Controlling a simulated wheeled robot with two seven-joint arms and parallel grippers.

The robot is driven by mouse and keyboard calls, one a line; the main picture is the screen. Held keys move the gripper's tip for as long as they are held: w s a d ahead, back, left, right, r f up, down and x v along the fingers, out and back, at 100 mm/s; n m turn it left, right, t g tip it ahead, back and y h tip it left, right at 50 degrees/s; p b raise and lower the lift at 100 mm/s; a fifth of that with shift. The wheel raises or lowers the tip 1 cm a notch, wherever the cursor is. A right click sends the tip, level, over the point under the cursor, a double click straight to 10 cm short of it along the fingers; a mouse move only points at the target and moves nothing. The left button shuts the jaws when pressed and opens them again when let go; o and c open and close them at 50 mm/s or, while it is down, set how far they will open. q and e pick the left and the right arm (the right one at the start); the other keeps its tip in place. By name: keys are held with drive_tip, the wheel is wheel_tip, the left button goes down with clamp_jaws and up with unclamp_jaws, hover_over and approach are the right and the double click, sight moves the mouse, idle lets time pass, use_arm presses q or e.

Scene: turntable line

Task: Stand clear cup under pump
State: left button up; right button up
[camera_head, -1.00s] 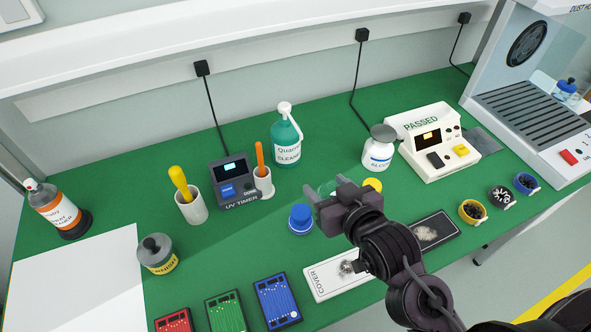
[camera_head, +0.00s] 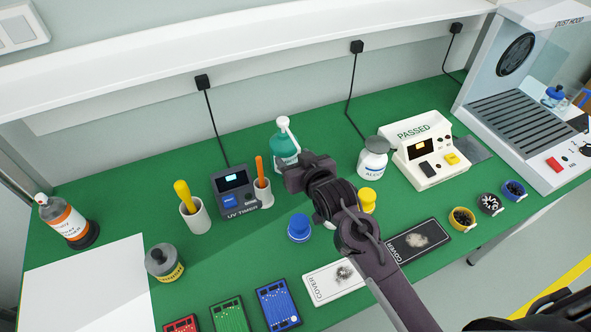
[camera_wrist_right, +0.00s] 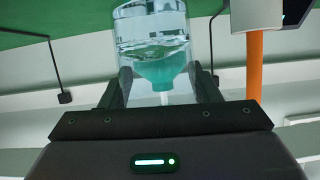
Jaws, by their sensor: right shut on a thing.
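The teal cleaner pump bottle (camera_head: 280,146) with its white nozzle stands upright at the back middle of the green bench. My right gripper (camera_head: 296,172) is in front of it in the head view and hides its lower part. In the right wrist view the gripper (camera_wrist_right: 165,88) is shut on the clear cup (camera_wrist_right: 150,28). The teal bottle (camera_wrist_right: 156,72) shows through and behind the cup there. The gripper and bottle hide most of the cup in the head view, so I cannot tell its exact gap to the nozzle. My left gripper is not in view.
The UV timer (camera_head: 234,190) and a pot with an orange-handled tool (camera_head: 262,190) stand close left of the gripper. A blue-capped jar (camera_head: 299,229) is in front. The alcohol bottle (camera_head: 373,160) and yellow-capped jar (camera_head: 367,200) stand to the right.

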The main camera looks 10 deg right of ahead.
drive_tip(key=shift+f, duration=0.95)
wheel_tip(320, 180, down, 2)
drive_tip(key=shift+f+p, duration=0.1)
drive_tip(key=shift+p, duration=0.25)
drive_tip(key=shift+f, duration=0.35)
drive_tip(key=shift+f, duration=0.1)
drive_tip(key=o, duration=1.1)
